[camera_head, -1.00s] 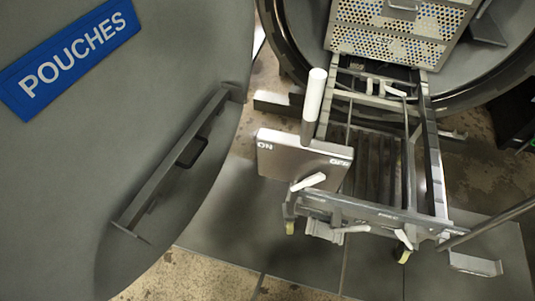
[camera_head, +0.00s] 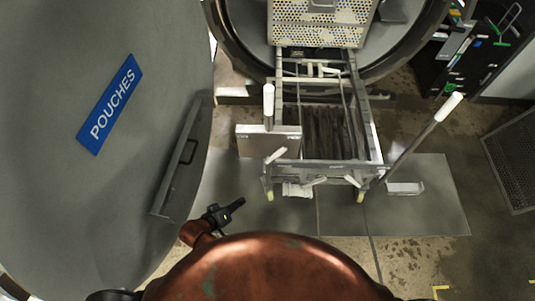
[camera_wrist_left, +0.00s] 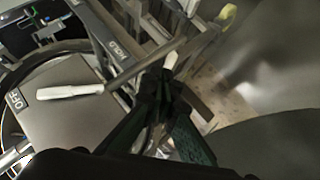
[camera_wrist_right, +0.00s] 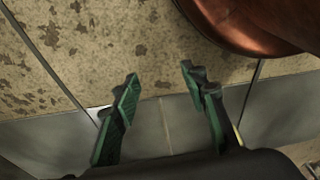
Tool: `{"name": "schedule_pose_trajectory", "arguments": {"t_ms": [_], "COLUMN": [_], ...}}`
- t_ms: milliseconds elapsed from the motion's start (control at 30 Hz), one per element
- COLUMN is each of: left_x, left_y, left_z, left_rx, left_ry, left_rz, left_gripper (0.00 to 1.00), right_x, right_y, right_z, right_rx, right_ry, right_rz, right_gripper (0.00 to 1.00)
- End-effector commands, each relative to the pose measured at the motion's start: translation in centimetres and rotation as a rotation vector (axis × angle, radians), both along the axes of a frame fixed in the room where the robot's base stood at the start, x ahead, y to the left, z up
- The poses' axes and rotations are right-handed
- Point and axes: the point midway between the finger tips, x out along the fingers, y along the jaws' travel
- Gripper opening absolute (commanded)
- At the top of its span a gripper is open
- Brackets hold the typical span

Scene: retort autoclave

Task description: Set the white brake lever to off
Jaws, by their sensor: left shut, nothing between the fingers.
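The white brake lever (camera_head: 268,100) stands upright at a grey plate (camera_head: 250,146) beside the cart. In the left wrist view the white grip (camera_wrist_left: 70,91) crosses the plate between the two labels. My left gripper (camera_head: 240,203) is shut and empty, in front of and left of the plate, apart from the lever. Its dark fingers also show in the left wrist view (camera_wrist_left: 160,85). My right gripper (camera_wrist_right: 159,76) is open and empty over the floor.
The grey door (camera_head: 150,190) with the blue POUCHES sign (camera_head: 110,104) fills the left. The cart (camera_head: 330,165) with small white levers stands before the round vessel opening (camera_head: 390,45). A white-gripped pole (camera_head: 420,135) leans at the right.

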Motion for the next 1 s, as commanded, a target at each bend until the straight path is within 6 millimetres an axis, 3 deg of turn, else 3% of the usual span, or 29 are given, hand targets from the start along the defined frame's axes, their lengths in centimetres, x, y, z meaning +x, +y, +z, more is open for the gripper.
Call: {"name": "schedule_pose_trajectory", "arguments": {"t_ms": [33,100,300,400,633,1000], "left_x": [1.2,2.6,5.7,6.9,8.1,11.1], "left_y": [-0.4,-1.1,-2.2,-2.4,-2.6,-5.1], "left_z": [4.0,7.0,14.6,17.1,19.5,17.4], "left_rx": [-0.032,-0.088,-0.237,-0.294,-0.361,-0.371], "left_ry": [-0.023,-0.036,-0.052,-0.051,-0.044,-0.045], "left_rz": [0.004,0.016,0.046,0.057,0.072,0.073], "left_gripper": [0.00,0.00,0.00,0.00,0.00,0.00], "right_x": [-0.8,-2.3,-7.2,-9.4,-12.1,-12.9], "right_y": [-0.5,-1.2,-3.1,-3.9,-5.0,-5.0], "right_z": [1.7,2.2,4.0,4.8,5.6,1.7], "right_rx": [-0.008,-0.018,-0.043,-0.052,-0.061,-0.061], "right_ry": [0.004,0.013,0.046,0.062,0.082,0.093], "right_rz": [0.002,0.004,0.014,0.017,0.021,0.022], "right_gripper": [0.40,0.40,0.40,0.40,0.40,0.40]}}
